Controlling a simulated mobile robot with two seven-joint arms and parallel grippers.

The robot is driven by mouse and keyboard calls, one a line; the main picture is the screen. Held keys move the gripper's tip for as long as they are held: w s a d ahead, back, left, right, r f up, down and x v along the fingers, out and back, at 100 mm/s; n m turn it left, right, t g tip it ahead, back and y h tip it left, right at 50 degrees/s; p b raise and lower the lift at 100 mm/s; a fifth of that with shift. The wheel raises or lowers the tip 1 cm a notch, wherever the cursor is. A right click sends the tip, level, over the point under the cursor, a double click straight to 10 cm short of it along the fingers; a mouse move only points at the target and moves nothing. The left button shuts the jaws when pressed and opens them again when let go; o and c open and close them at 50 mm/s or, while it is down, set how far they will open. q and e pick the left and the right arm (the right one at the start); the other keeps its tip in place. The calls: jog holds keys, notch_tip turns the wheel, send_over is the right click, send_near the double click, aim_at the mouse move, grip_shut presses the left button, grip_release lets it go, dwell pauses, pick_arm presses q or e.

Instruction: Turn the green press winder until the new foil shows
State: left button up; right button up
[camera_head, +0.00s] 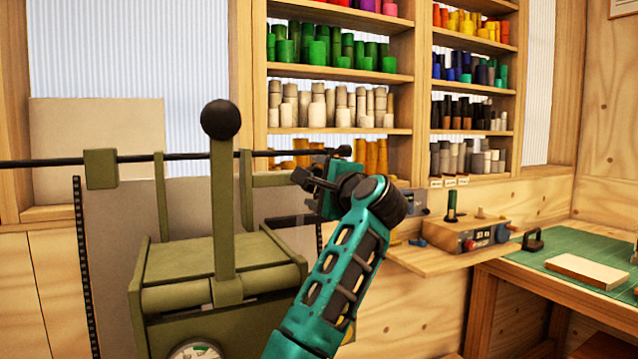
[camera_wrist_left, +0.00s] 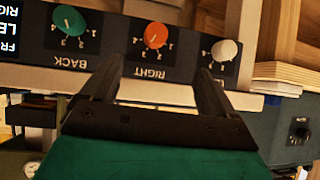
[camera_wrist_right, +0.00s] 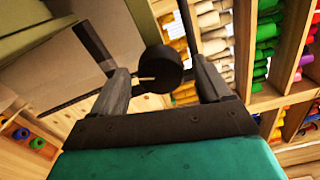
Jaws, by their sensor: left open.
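The green press (camera_head: 210,262) stands at the left in the head view, with an upright lever ending in a black ball (camera_head: 220,119). A dark rod (camera_head: 190,156) crosses its top and ends at the right in a small black knob (camera_head: 344,151). My right gripper (camera_head: 315,180) is at the press's right side, below this rod end. In the right wrist view, a round black knob (camera_wrist_right: 160,68) shows between the separated fingers of that gripper (camera_wrist_right: 161,75); contact is not visible. I cannot make out the foil. My left gripper (camera_wrist_left: 158,85) is open and empty.
The left wrist view shows a control panel (camera_wrist_left: 110,45) with green, orange and white dials beyond the fingers. Shelves of coloured rolls (camera_head: 340,60) stand behind the press.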

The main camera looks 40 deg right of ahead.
jog(key=b+v, duration=0.1)
jog(key=v, duration=1.2)
jog(key=shift+r, duration=0.1)
jog(key=shift+o, duration=0.2)
jog(key=w+d+n+h+p, duration=0.1)
jog(key=w+d+n, duration=0.3)
jog(key=w+n, duration=0.9)
jog(key=n, duration=0.7)
jog(key=shift+n+g, duration=0.3)
jog(key=shift+s+d, duration=0.1)
jog(key=c, duration=1)
